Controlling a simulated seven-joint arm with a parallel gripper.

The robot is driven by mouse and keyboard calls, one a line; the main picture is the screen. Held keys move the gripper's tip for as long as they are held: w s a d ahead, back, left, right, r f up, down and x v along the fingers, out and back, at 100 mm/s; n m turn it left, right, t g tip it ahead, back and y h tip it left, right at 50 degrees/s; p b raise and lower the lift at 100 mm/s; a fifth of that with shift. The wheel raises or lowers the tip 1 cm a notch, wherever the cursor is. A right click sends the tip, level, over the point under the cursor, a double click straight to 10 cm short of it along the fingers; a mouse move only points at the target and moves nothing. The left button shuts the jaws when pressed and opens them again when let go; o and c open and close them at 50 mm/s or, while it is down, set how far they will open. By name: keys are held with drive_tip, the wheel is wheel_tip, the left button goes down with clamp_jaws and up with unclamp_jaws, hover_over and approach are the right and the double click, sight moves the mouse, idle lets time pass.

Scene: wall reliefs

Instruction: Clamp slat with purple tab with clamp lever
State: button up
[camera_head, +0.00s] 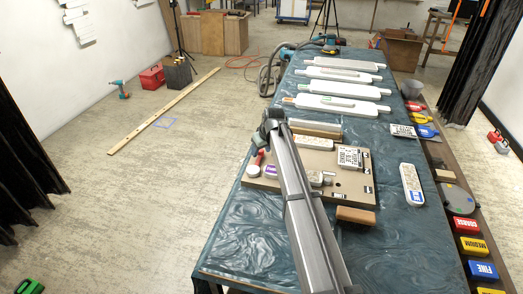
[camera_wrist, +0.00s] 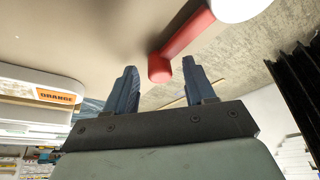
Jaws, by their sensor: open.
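My gripper shows in the wrist view (camera_wrist: 159,72) with two blue fingers spread and nothing held. A red lever (camera_wrist: 184,34) with a white round end lies beyond the fingers, its rounded red tip appearing between the fingertips; I cannot tell the depth gap. In the head view the red lever (camera_head: 259,157) stands at the left of the tan board (camera_head: 335,187), beside my arm. A white piece labelled ORANGE (camera_wrist: 55,96) is at the wrist view's left.
Several white slats (camera_head: 338,75) lie across the far end of the blue-covered table (camera_head: 385,240). A wooden block (camera_head: 355,215) sits at the board's front edge. A side shelf with coloured labelled blocks (camera_head: 473,246) runs along the right. The table's front is clear.

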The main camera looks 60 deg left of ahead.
drive_tip(key=shift+f, duration=0.15)
drive_tip(key=shift+w, duration=0.15)
clamp_jaws()
idle(0.4)
